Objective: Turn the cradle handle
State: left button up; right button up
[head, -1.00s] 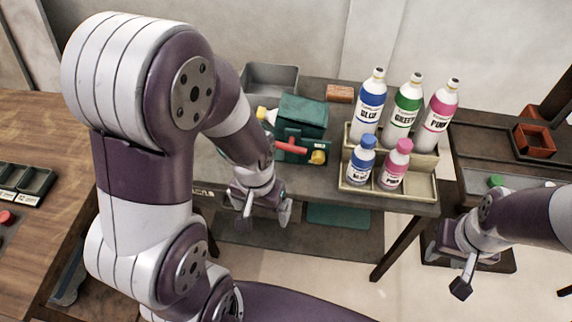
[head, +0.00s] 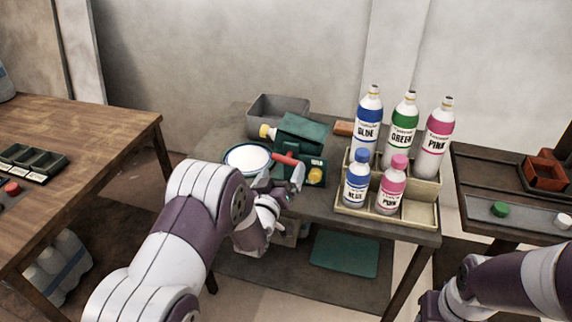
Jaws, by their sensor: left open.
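The cradle is a dark green device (head: 300,136) on the middle table, with a red handle (head: 287,160) on its front and a yellow knob (head: 316,175) to the right. A yellow cap (head: 266,131) sticks out at its left. My left gripper (head: 284,184) is open just in front of and below the red handle. I cannot tell whether it touches the handle. My right arm shows at the lower right, with its gripper fingers hidden or cut off by the frame.
A grey bin (head: 277,112) is behind. A beige rack (head: 420,211) with several blue, green and pink bottles stands close on the right. A brick-coloured block (head: 344,128) lies behind.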

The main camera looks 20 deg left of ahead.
aim_at(286, 163)
pick_arm(q)
jog(key=shift+w, duration=2.75)
